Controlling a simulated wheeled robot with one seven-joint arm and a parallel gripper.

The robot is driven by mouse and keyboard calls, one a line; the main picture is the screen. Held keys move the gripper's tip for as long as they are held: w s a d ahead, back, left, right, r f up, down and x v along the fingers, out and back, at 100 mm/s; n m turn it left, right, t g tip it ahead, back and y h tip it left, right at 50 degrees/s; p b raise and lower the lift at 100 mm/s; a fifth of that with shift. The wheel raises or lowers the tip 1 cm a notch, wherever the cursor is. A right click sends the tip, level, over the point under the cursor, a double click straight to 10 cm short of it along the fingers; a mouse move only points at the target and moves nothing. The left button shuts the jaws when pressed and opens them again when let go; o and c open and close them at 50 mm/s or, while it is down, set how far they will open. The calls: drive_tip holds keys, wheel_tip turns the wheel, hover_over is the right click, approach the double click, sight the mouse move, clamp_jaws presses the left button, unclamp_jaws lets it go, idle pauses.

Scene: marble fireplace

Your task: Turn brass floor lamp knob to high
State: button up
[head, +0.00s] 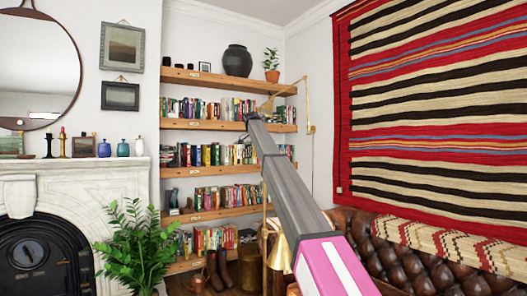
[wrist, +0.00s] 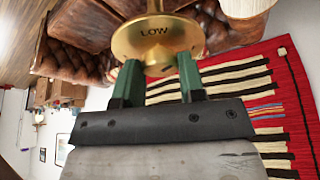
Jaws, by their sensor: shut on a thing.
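The brass lamp knob (wrist: 157,38) is a round golden disc with a dark "LOW" on its face, at the top middle of the wrist view. My gripper (wrist: 159,76) has two green fingers, one at each side of the knob's lower part, shut on it. The exact contact is partly hidden by the knob's rim. In the head view, my grey arm reaches up to a small brass piece (head: 266,105) in front of the bookshelf. The fingers and the knob cannot be made out there.
A brown tufted leather sofa (head: 400,262) stands at the lower right, under a red striped wall hanging (head: 440,110). Bookshelves (head: 205,125) are behind my arm. A green plant (head: 135,245) and a white fireplace (head: 75,180) are at left.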

drive_tip(key=shift+m, duration=0.3)
drive_tip(key=o, duration=0.9)
drive_tip(key=shift+o, duration=0.2)
